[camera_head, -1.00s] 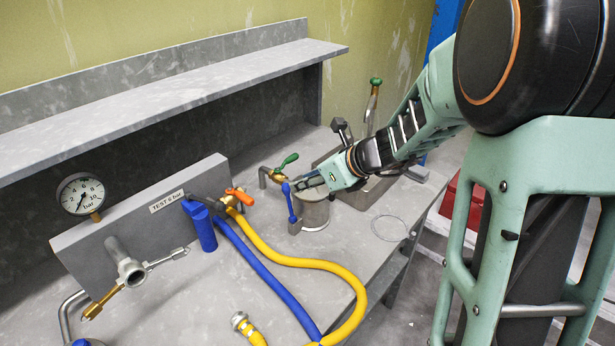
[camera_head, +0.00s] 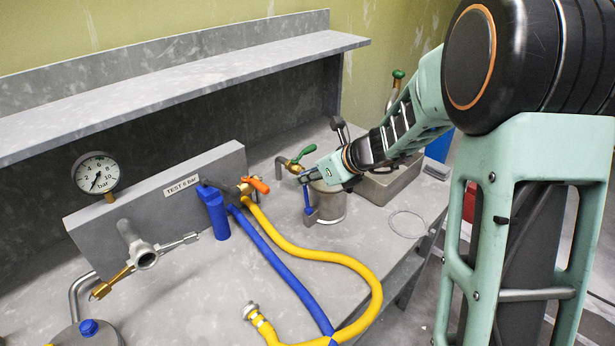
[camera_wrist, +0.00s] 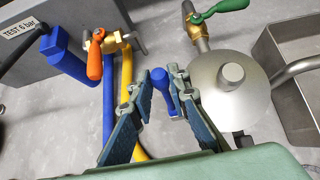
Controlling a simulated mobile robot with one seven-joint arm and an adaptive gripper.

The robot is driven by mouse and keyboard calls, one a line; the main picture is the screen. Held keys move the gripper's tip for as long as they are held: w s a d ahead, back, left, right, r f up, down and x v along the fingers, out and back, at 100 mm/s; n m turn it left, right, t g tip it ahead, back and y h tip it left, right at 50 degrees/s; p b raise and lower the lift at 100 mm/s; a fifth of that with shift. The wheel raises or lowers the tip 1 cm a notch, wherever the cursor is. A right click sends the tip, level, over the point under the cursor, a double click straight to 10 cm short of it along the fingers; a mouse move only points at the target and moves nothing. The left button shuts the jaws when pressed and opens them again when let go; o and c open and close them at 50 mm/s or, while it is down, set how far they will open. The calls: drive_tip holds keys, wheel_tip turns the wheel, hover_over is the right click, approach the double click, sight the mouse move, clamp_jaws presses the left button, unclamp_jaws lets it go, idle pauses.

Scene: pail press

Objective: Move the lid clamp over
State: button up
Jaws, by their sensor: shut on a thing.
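The lid clamp shows as a blue lever (camera_head: 308,201) with a grey block at its foot, at the left side of a steel pail (camera_head: 331,207). My gripper (camera_head: 306,178) is at the lever's top, beside the pail's lid. In the wrist view the blue lever (camera_wrist: 164,92) lies between the two fingers of my gripper (camera_wrist: 167,80), which is shut on it. The pail's conical lid (camera_wrist: 215,98) with its round knob is just right of the fingers.
A green-handled valve (camera_head: 300,156) stands close behind the pail. A steel basin (camera_head: 385,188) is right of it. Blue and yellow hoses (camera_head: 352,270) run across the bench to the left. A wire ring (camera_head: 407,224) lies near the right edge. The front-left bench holds another pail (camera_head: 90,336).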

drive_tip(key=shift+s+d+r, duration=0.1)
drive_tip(key=shift+s+d, duration=0.95)
drive_tip(key=shift+d, duration=0.05)
drive_tip(key=shift+b, duration=0.3)
drive_tip(key=shift+s+d+f+b, duration=0.2)
drive_tip(key=shift+s+d+b, duration=0.05)
drive_tip(key=shift+s+d, duration=0.3)
drive_tip(key=shift+s+d+f+b, duration=0.2)
drive_tip(key=shift+s+d+b, duration=0.05)
drive_tip(key=shift+s+d, duration=0.3)
drive_tip(key=shift+f, duration=0.1)
drive_tip(key=shift+s+d+f+b, duration=0.65)
drive_tip(key=shift+s+d+b, duration=0.15)
drive_tip(key=shift+s+d, duration=0.15)
